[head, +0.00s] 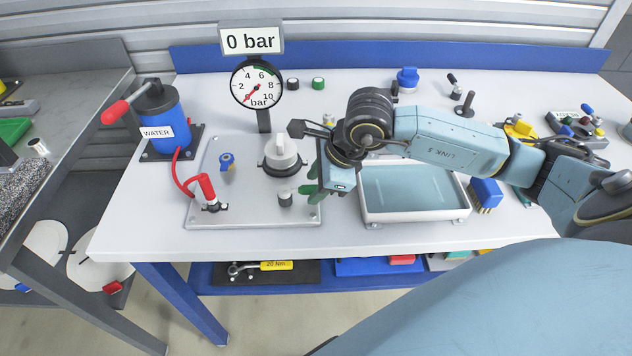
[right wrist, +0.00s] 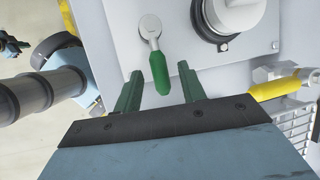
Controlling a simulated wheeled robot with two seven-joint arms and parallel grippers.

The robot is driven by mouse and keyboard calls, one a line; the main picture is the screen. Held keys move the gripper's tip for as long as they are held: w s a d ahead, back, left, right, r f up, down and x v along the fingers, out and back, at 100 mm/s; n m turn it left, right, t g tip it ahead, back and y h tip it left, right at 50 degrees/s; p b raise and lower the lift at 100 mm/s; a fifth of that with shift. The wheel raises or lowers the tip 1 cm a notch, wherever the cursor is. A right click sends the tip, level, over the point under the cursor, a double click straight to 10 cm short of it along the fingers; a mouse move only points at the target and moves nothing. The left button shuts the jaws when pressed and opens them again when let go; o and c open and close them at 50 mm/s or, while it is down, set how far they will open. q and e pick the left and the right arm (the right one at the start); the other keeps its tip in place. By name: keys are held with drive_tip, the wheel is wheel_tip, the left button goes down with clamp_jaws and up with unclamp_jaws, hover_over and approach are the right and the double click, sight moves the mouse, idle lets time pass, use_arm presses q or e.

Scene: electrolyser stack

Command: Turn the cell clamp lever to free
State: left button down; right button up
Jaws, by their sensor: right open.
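The cell clamp lever has a pale metal arm with a green grip (right wrist: 162,76) in the right wrist view. Its round pivot (right wrist: 150,25) sits on the pale plate. In the head view the pivot (head: 285,198) stands near the plate's front right, its arm pointing right towards my gripper. My right gripper (head: 311,190) is open. In the right wrist view its green fingers (right wrist: 161,72) stand on either side of the lever's grip, with gaps showing. In the head view the lever's grip is hard to tell from the green fingers. My left gripper is not in view.
A white-capped round cell (head: 282,153) stands behind the lever on the plate (head: 240,215). A gauge (head: 256,85) below a "0 bar" sign rises behind. A red-handled valve (head: 206,188) is at left. A white tray (head: 415,216) stands right of my gripper.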

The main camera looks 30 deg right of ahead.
drive_tip(key=shift+f, duration=0.15)
drive_tip(key=shift+c, duration=0.3)
clamp_jaws()
